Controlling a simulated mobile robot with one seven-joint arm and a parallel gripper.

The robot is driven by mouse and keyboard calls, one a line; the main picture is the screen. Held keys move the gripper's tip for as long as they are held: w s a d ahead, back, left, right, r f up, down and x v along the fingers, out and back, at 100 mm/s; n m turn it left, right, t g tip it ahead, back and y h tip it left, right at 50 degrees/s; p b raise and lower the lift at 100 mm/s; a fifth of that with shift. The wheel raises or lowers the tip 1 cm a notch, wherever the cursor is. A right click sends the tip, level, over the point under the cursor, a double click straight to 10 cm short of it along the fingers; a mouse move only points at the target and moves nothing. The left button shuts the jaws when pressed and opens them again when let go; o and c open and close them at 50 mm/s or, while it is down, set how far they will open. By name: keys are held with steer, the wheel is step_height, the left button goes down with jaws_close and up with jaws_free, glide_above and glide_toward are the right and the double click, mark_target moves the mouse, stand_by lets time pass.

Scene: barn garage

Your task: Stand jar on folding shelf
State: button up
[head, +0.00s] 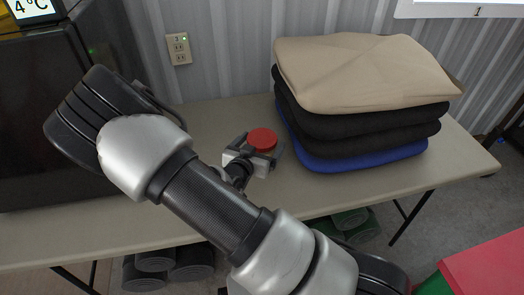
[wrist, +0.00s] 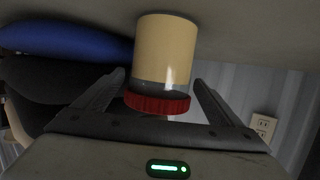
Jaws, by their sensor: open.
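The jar has a red lid (head: 263,138), and in the head view its body is mostly hidden by my gripper (head: 257,152). It stands on the beige table (head: 215,115). In the wrist view, which appears upside down, the jar (wrist: 165,48) shows a pale tan body, a clear neck and the red lid. My gripper's fingers are open, one on each side of the jar near its lid. A gap shows between the jar and each finger. I cannot make out a separate folding shelf; the table has thin folding-style legs.
A stack of folded cloths (head: 365,90), tan, black and blue, lies right of the jar. A dark appliance (head: 50,110) stands at the left. A corrugated wall with an outlet (head: 179,48) is behind. Dark cylinders (head: 155,258) are under the table, and a red surface (head: 490,265) is at lower right.

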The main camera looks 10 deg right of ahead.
steer(key=x, duration=0.4)
steer(key=shift+d+f+b, duration=0.1)
steer(key=shift+f+b, duration=0.05)
steer(key=shift+b, duration=0.15)
steer(key=shift+c, duration=0.4)
steer(key=c, duration=1.3)
